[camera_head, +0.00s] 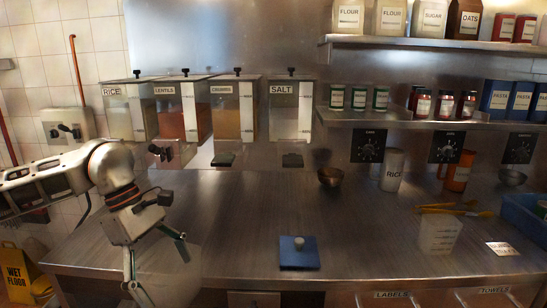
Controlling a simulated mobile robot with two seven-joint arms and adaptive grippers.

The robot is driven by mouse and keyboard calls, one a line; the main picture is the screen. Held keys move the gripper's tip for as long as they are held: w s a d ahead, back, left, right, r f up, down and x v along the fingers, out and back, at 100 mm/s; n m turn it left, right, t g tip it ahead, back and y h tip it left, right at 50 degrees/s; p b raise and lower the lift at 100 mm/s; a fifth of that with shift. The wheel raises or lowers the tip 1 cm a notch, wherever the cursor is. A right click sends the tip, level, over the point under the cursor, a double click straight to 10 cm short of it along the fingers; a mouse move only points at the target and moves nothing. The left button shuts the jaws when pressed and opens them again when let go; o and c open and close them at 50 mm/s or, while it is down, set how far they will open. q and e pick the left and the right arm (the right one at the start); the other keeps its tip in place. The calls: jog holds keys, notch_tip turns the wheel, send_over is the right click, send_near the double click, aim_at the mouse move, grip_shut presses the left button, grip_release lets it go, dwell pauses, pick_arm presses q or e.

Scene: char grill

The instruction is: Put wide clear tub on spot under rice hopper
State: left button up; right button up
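The wide clear tub (185,285) stands at the front left of the steel counter, faint and see-through. My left gripper (165,276) is at the tub with its fingers spread wide apart. Whether the fingers touch the tub walls is hard to tell. The rice hopper (118,120), a clear bin labelled RICE, hangs on the back wall at the left. My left arm covers its lower part and the counter below it, so the spot there is hidden. My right gripper is not in view.
Lentils (180,118), another grain hopper (235,118) and salt (291,120) hang to the right. A blue board with a knob (299,252) lies at the front middle. A bowl (330,176), rice canister (392,172) and clear container (438,234) stand right. The counter's centre is clear.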

pick_arm(q)
jog(key=s+a+f+m+g+y, duration=0.1)
jog(key=f+m, duration=0.1)
jog(key=m, duration=0.2)
jog(key=s+f+m+g+y, duration=0.1)
jog(key=s+f+m, duration=0.1)
jog(key=m, duration=0.2)
jog(key=s+a+f+m+g+y, duration=0.1)
jog(key=f+m, duration=0.2)
jog(key=m, duration=0.1)
jog(key=shift+s+a+y, duration=0.3)
jog(key=shift+s+f+m+y, duration=0.4)
jog(key=shift+f+m, duration=0.15)
jog(key=shift+m, duration=0.65)
